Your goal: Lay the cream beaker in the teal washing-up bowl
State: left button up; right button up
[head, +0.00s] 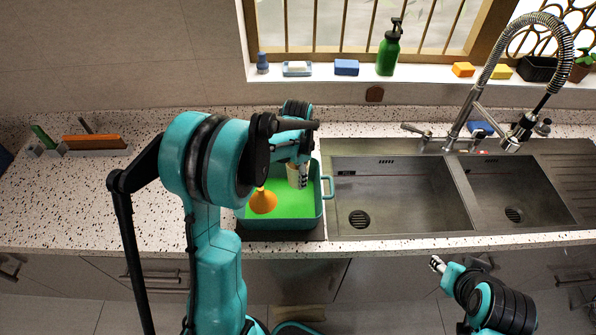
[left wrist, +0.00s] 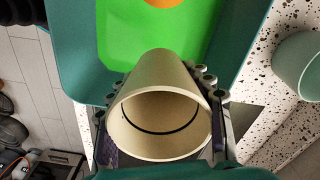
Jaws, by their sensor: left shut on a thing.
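The cream beaker (left wrist: 165,110) is between the fingers of my left gripper (head: 301,180), which is shut on it. In the left wrist view its open mouth faces the camera. In the head view the beaker (head: 292,174) is partly hidden by the gripper and appears over the teal washing-up bowl (head: 283,224). The bowl has a bright green inside and stands on the counter left of the sink; it also shows in the left wrist view (left wrist: 78,45). I cannot tell whether the beaker touches the bowl. My right gripper (head: 437,264) is low at the right, away from both; its opening is unclear.
An orange funnel-like thing (head: 263,201) lies in the bowl. A pale green vessel (left wrist: 298,65) stands on the speckled counter in the left wrist view. The double sink (head: 400,190) and tall tap (head: 468,115) are at the right. The left counter is mostly clear.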

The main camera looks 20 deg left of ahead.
aim_at(298, 198)
pick_arm(q)
notch_tip(298, 198, down, 9)
jog(key=b, duration=0.5)
jog(key=shift+r, duration=0.1)
jog(key=o, duration=1.7)
notch_tip(298, 198, up, 10)
jog(key=p, duration=0.5)
jog(key=shift+f+p, duration=0.25)
jog(key=shift+p, duration=0.15)
jog(key=shift+s, duration=0.1)
jog(key=shift+f, duration=0.1)
